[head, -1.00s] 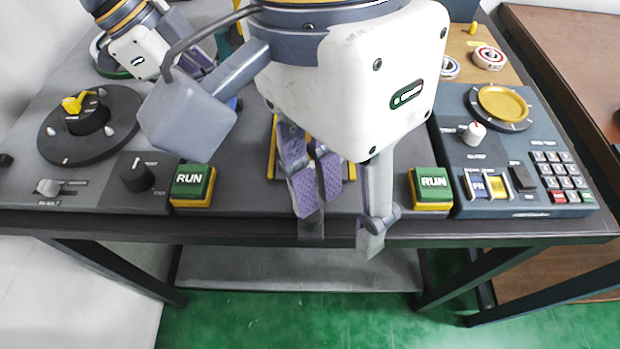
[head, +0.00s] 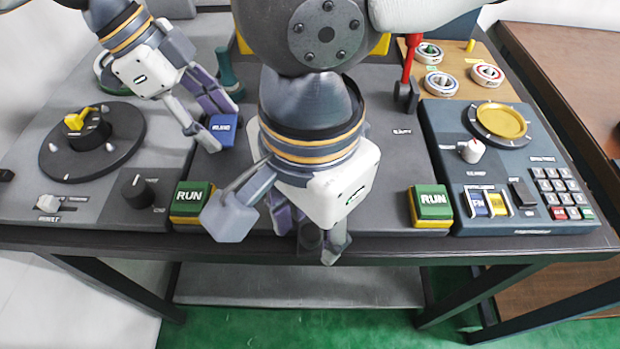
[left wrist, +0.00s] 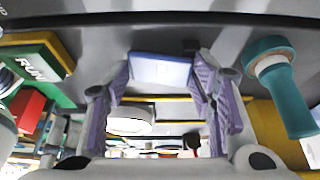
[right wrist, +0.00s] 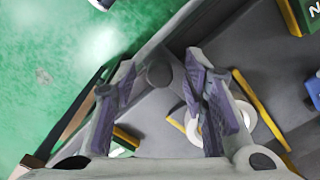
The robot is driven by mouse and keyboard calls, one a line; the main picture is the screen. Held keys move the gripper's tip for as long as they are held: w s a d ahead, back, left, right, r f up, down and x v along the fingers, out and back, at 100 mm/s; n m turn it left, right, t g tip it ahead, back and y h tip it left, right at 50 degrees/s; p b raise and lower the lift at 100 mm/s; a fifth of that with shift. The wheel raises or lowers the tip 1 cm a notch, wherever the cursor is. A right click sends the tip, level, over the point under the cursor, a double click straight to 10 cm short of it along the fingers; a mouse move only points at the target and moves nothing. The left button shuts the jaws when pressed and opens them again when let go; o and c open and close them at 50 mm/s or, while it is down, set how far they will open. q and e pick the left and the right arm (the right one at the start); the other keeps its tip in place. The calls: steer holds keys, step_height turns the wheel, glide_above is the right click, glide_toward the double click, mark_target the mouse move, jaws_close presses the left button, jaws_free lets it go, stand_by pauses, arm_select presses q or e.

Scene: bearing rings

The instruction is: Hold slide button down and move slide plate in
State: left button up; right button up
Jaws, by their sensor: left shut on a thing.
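The blue slide button (head: 223,131) stands on the left part of the grey table top. My left gripper (head: 207,122) is at it from behind. In the left wrist view the button (left wrist: 160,69) sits between the fingertips, and the gripper is shut on it. My right gripper (head: 308,238) is low over the table's front edge, its body hiding most of the slide plate area. In the right wrist view its fingers (right wrist: 160,88) are apart, with a dark round knob (right wrist: 160,72), seemingly the plate's handle, between them. I cannot tell whether they touch it.
Green RUN buttons (head: 190,200) (head: 431,203) stand on both sides of the right gripper. A dial panel (head: 88,145) is at left, a keypad panel (head: 520,165) at right. A red-handled lever (head: 409,75) and bearing rings (head: 440,83) are at back right. A teal handle (left wrist: 285,85) stands near the left gripper.

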arm_select(q)
steer(key=shift+s+f, duration=0.15)
arm_select(e)
steer(key=shift+c, duration=0.4)
jaws_close()
steer(key=shift+w, duration=0.1)
steer(key=w, duration=1.5)
steer(key=shift+d, duration=0.25)
steer(key=shift+o, duration=0.4)
jaws_free()
steer(key=shift+w, duration=0.1)
